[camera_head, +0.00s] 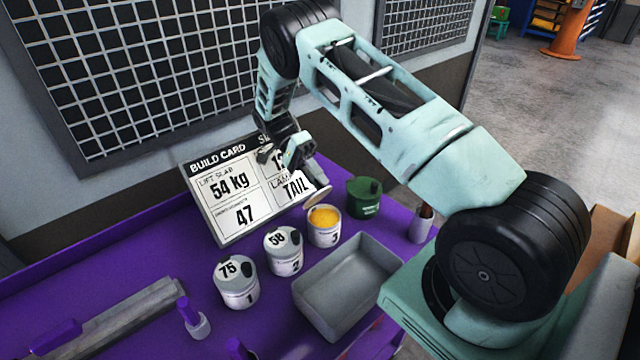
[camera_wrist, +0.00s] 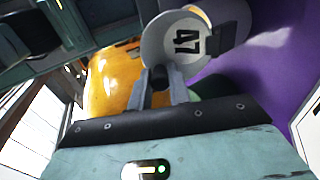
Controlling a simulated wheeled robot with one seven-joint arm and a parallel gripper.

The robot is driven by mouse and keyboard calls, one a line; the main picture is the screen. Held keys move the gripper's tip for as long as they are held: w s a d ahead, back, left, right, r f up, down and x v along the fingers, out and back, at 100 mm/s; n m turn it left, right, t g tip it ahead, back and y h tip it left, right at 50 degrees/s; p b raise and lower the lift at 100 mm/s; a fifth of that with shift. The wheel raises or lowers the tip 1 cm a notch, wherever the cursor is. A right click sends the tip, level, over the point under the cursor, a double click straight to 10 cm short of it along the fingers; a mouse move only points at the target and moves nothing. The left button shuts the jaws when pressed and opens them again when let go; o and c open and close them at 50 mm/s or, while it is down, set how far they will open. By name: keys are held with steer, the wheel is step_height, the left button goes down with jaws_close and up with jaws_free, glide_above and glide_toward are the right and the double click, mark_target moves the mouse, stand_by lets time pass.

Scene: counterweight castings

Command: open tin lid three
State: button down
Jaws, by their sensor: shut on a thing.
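Tin 3 (camera_head: 324,239) stands on the purple bench with its top open and yellow-orange contents showing. Its lid (camera_head: 318,197) is tilted up above the rim. In the wrist view the lid (camera_wrist: 180,40) shows the number 47. My gripper (camera_head: 313,180) is above the tin, shut on the lid's dark knob (camera_wrist: 158,77) at the lid's edge. In the wrist view my gripper (camera_wrist: 160,90) has a finger on each side of that knob. Whether the lid still touches the tin at a hinge is unclear.
Tin 2 (camera_head: 284,262) and tin 1 (camera_head: 237,293) stand to the left, lids on, marked 58 and 75. A grey tray (camera_head: 345,321) lies in front. A green container (camera_head: 363,209) and a small cup (camera_head: 421,231) stand right. The build card (camera_head: 221,219) leans behind.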

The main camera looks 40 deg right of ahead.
steer(key=shift+w, duration=0.15)
stand_by(0.4)
steer(key=c, duration=1.3)
jaws_free()
steer(key=shift+d, duration=0.1)
steer(key=shift+w, duration=0.1)
steer(key=p+v, duration=0.4)
steer(key=v, duration=0.3)
